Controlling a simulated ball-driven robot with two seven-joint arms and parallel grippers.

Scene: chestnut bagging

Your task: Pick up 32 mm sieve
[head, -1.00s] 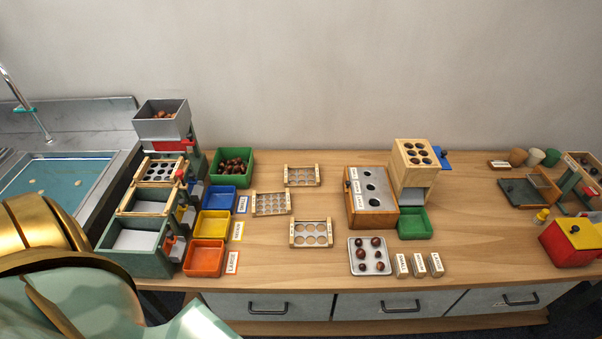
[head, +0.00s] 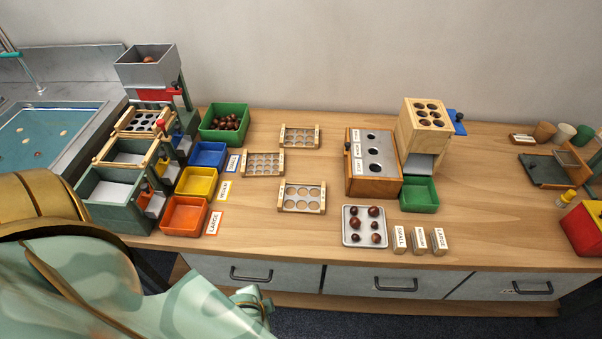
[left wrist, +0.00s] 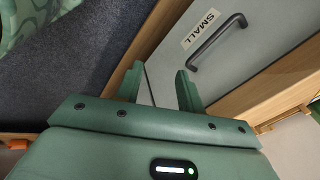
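Three wooden-framed sieves lie flat on the wooden table in the head view. The front one (head: 302,197) has the largest holes. The left one (head: 263,163) has smaller holes, and another (head: 299,137) lies at the back. I cannot read any size marks, so I cannot tell which is the 32 mm sieve. My left gripper (left wrist: 159,76) is open and empty in the left wrist view, in front of a drawer front labelled SMALL, apart from all sieves. My left arm fills the lower left of the head view. My right gripper is not in view.
The sorting rack (head: 113,194) stands left, beside orange (head: 184,216), yellow and blue bins. A tray of chestnuts (head: 350,238) lies right of the front sieve. A wooden block with holes (head: 388,185) stands behind it. The table's front edge and drawer handles (head: 251,275) face me.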

